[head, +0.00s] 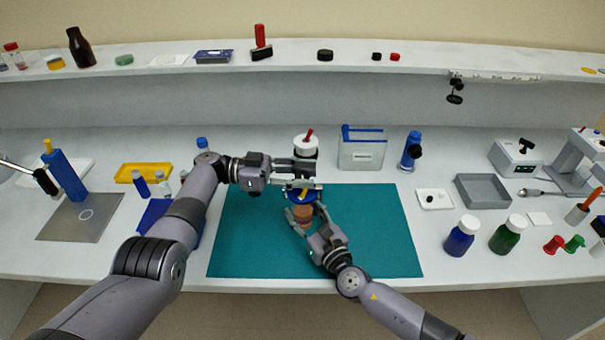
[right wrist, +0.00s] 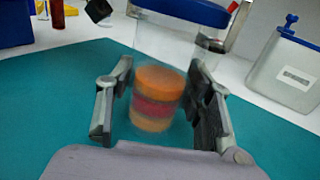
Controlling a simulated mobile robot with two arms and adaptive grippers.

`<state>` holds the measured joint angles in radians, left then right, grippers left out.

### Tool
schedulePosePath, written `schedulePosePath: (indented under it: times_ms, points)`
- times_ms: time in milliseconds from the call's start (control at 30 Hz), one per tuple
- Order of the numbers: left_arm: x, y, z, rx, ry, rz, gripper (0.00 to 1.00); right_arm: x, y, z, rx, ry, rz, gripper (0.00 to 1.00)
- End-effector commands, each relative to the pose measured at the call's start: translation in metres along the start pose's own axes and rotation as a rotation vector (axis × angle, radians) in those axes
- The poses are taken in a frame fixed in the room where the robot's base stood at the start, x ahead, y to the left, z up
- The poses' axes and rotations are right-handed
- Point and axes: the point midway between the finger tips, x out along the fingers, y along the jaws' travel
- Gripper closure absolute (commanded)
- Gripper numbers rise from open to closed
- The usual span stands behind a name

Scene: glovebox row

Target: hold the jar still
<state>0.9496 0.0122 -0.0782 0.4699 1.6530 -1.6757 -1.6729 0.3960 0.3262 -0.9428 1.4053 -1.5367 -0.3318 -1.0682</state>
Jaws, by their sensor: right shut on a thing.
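The jar (right wrist: 157,98) is clear with a blue lid (right wrist: 190,10) and blurred orange and pink contents. In the head view its orange part (head: 303,214) shows between the fingers of my right gripper (head: 303,213). My right gripper (right wrist: 162,100) is shut on the jar, with one finger on each side of its body. My left gripper (head: 303,176) is above the jar, close to the blue lid. Its fingers look parted, but whether they touch the lid cannot be told. They hide part of the lid in the head view.
A teal mat (head: 245,245) lies under the jar, with bare room on both sides. A blue tray (head: 155,212) is to the left. A grey tray (head: 483,190) and bottles stand to the right.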

Motion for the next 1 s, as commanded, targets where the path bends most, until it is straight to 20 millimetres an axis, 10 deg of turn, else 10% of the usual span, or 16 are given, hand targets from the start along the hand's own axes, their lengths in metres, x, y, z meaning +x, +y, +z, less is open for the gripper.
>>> schedulePosePath:
  times_ms: [567,1000]
  points:
    - [0.001,0.0,-0.01,0.006,0.004,0.002,0.53,0.0,-0.001,0.0,0.001,0.001,-0.001,0.94]
    - [0.003,0.004,-0.084,0.007,0.002,0.001,0.53,0.0,-0.001,-0.001,0.001,0.001,-0.002,0.94]
